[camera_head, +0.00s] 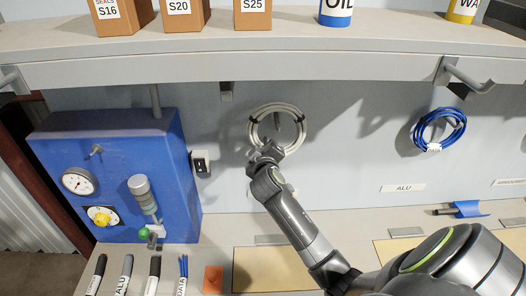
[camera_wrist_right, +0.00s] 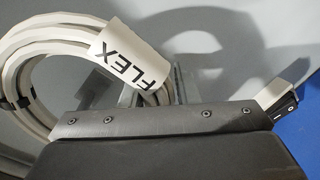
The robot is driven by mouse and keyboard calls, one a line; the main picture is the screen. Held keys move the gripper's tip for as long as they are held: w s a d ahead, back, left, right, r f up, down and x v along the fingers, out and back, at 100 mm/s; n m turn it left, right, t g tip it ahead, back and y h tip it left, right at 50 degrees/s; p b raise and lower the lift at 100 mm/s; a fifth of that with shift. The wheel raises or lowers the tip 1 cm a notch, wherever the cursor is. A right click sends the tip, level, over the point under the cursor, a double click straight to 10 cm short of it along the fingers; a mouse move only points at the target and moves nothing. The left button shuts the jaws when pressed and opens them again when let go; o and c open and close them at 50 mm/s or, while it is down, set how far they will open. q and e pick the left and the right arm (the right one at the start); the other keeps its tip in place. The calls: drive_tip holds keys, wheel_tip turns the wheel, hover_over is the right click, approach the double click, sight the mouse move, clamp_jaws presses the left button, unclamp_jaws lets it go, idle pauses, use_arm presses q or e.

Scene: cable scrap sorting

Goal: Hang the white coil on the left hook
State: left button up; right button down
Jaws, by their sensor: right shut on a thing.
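The white coil (camera_head: 254,127) is a ring with dark ties, held upright in front of the back wall. It shows in the right wrist view (camera_wrist_right: 28,60) with a white FLEX tag (camera_wrist_right: 128,55). My right gripper (camera_head: 267,154) is shut on the coil's lower edge. A small hook-like shape, seemingly the left hook (camera_head: 276,120), shows inside the ring. I cannot tell whether the coil rests on it or is only in front of it. My left gripper is out of view.
A blue coil (camera_head: 445,112) hangs on the wall at the right, above an ALU label (camera_head: 403,188). A blue box (camera_head: 105,150) with gauge and lever stands at the left, beside a wall switch (camera_head: 201,163). A shelf (camera_head: 330,68) with boxes and cans runs above.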

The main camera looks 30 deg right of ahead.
drive_tip(key=shift+w+d+f+b, duration=0.25)
drive_tip(key=shift+w+f+b, duration=0.15)
drive_tip(key=shift+f+b, duration=0.15)
drive_tip(key=shift+w+d+f+b, duration=0.25)
drive_tip(key=shift+w+f+b, duration=0.15)
drive_tip(key=shift+f, duration=0.15)
drive_tip(key=c, duration=1)
unclamp_jaws()
drive_tip(key=shift+f, duration=0.15)
drive_tip(key=shift+s, duration=0.1)
drive_tip(key=shift+b+v, duration=2.45)
drive_tip(key=shift+v, duration=6.25)
